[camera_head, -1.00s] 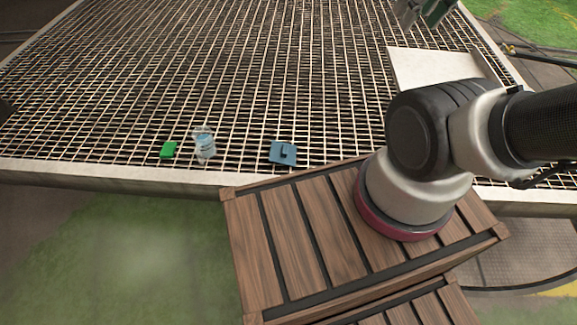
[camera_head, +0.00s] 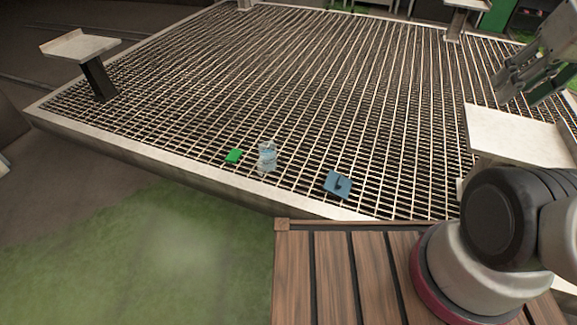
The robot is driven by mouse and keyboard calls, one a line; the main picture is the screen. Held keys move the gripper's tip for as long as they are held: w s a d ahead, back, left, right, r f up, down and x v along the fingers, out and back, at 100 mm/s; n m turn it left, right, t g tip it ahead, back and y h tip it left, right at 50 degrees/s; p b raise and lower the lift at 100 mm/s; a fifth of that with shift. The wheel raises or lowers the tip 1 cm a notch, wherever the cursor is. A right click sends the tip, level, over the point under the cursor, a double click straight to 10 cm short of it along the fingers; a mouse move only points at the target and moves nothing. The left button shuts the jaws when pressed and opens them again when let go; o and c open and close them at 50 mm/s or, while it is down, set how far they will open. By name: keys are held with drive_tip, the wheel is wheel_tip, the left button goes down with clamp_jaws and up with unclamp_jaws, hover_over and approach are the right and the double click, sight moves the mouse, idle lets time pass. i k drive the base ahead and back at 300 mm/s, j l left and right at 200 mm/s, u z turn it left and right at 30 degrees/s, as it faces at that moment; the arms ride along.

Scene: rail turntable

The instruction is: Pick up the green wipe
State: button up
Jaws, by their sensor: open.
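The green wipe (camera_head: 234,156) is a small flat green piece lying on the metal grating near its front edge. It is just left of a clear bottle or jar (camera_head: 267,156) with a pale label. A blue block-like item with a dark raised part (camera_head: 338,185) lies further right on the grating. My gripper (camera_head: 520,82) is at the upper right, raised, far from the wipe and apart from all these things. Its fingers are spread and nothing shows between them.
The grating has a pale raised rim (camera_head: 150,153). A white shelf (camera_head: 520,135) stands at the right, below my gripper. Another white-topped post (camera_head: 80,47) stands at the far left, and one more (camera_head: 468,4) at the back right. The middle of the grating is clear.

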sight(233, 155)
drive_tip(key=i+j, duration=0.25)
drive_tip(key=j, duration=0.15)
drive_tip(key=i+j, duration=0.25)
drive_tip(key=j, duration=0.2)
drive_tip(key=i+j, duration=0.25)
drive_tip(key=j, duration=0.15)
drive_tip(key=i+j, duration=0.25)
drive_tip(key=j, duration=0.2)
drive_tip(key=u, duration=0.05)
